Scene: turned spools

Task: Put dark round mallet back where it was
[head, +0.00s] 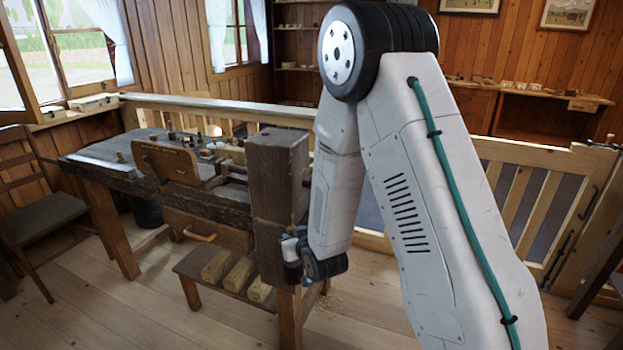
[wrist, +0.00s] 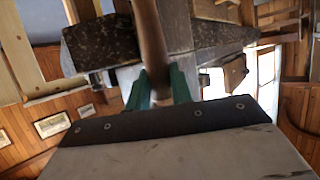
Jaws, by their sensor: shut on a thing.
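My gripper (wrist: 161,86) shows in the wrist view with its two green fingers shut on a brown rounded shaft. I take this shaft to be part of the mallet (wrist: 151,42); it runs up between the fingers and out of the top of the view. The rest of the mallet is out of that view. In the head view my wrist is low beside the dark square post of the workbench (head: 278,165), at its right front. The fingers are too small and too hidden there to make out.
The workbench carries small turned pieces and tools (head: 205,150). A low shelf (head: 215,272) below it holds several pale wood blocks (head: 238,274). A chair (head: 45,210) stands at the left. A wooden railing (head: 530,190) runs behind. The front floor is clear.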

